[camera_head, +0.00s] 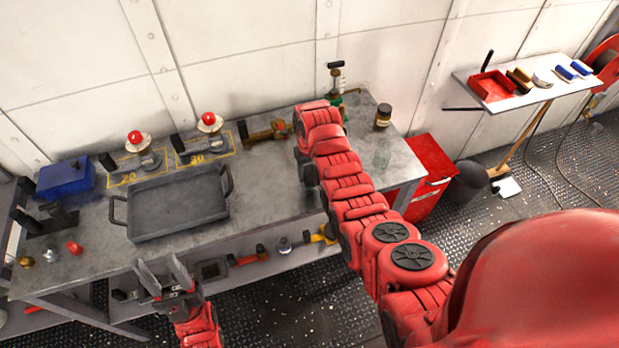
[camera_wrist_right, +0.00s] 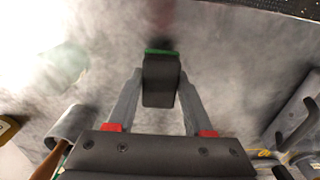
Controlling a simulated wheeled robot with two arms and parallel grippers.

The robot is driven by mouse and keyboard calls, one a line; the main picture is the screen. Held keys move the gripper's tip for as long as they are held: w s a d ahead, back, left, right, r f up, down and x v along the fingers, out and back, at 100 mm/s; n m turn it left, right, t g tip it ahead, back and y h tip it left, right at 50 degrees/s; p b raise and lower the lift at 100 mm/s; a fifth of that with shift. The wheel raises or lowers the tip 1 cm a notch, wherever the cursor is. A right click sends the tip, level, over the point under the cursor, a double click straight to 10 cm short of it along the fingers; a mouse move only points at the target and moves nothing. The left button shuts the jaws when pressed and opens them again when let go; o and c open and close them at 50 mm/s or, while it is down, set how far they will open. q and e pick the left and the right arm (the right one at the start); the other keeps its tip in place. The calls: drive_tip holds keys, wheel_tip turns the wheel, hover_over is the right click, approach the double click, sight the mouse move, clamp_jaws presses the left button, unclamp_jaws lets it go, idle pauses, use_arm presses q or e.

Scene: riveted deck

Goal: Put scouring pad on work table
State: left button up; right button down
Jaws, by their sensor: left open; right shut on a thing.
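The scouring pad (camera_wrist_right: 160,80) is a dark grey block with a green edge, seen in the right wrist view. My right gripper (camera_wrist_right: 159,88) is shut on it, one finger on each side. It is over the grey work table (camera_wrist_right: 225,75); I cannot tell whether it touches the top. In the head view the work table (camera_head: 265,180) stands along the wall. My right arm reaches over it and hides the pad and most of that gripper. My left gripper (camera_head: 162,268) is open and empty at the table's front edge.
A dark tray (camera_head: 178,205) with handles sits on the table's left half. A blue box (camera_head: 66,178), two red-knobbed devices (camera_head: 135,138) and a jar (camera_head: 383,116) stand around it. A mallet-like tool (camera_wrist_right: 70,125) lies near the right gripper. A wall shelf (camera_head: 540,88) is at right.

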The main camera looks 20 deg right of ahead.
sight(309, 180)
drive_tip(key=shift+s+f+p, duration=0.1)
drive_tip(key=shift+f+p, duration=0.25)
drive_tip(key=shift+f, duration=1.05)
drive_tip(key=shift+f, duration=0.2)
drive_tip(key=shift+c, duration=1.5)
unclamp_jaws()
drive_tip(key=shift+r, duration=0.15)
